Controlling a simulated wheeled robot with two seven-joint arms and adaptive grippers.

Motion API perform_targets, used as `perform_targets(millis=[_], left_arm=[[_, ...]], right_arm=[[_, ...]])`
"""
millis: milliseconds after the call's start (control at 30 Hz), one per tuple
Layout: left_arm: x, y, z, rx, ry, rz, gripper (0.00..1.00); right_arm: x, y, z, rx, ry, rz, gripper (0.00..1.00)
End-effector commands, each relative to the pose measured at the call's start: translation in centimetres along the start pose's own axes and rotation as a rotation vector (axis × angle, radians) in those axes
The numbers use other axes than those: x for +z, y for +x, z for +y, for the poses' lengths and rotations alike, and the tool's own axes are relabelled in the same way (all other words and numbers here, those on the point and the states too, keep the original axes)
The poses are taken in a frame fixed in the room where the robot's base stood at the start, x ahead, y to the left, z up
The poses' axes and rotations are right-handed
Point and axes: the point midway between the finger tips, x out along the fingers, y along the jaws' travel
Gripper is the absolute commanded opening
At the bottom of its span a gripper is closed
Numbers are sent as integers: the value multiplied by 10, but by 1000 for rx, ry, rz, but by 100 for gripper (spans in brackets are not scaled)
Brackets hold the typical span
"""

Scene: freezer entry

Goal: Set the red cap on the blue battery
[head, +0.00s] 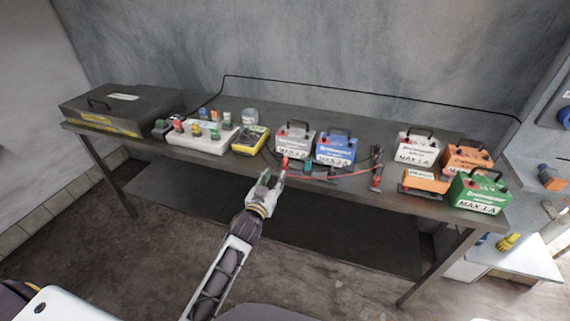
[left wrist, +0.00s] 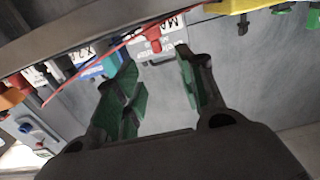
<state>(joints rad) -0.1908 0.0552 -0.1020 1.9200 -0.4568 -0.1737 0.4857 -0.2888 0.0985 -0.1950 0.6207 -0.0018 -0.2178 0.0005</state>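The blue battery (head: 336,151) stands on the bench, right of a grey-white battery (head: 295,139), with a dark handle on top. It also shows in the left wrist view (left wrist: 101,67), partly hidden by a finger. A small red cap (head: 285,162) is at the bench's front edge before the grey-white battery. In the left wrist view the red cap (left wrist: 156,43) appears beyond the gap between my fingers. My left gripper (head: 275,180) is open and empty, just in front of the bench edge and close to the cap. It also shows in the left wrist view (left wrist: 160,85). My right gripper is out of view.
A green cap (head: 307,166) and red cable (head: 345,174) lie near the front edge. A yellow meter (head: 251,139), white tray (head: 203,138) and dark case (head: 122,107) stand left. White, orange and green (head: 481,190) batteries stand right. The floor before the bench is clear.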

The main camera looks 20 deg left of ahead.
Motion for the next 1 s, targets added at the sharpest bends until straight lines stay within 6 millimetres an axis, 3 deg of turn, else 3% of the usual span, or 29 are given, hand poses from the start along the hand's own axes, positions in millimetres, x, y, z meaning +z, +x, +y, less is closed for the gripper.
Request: perform_targets(millis=[700,1000], left_arm=[[0,56,0,0,0,0,39],[0,65,0,0,0,0,39]], right_arm=[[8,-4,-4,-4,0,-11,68],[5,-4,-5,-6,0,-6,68]])
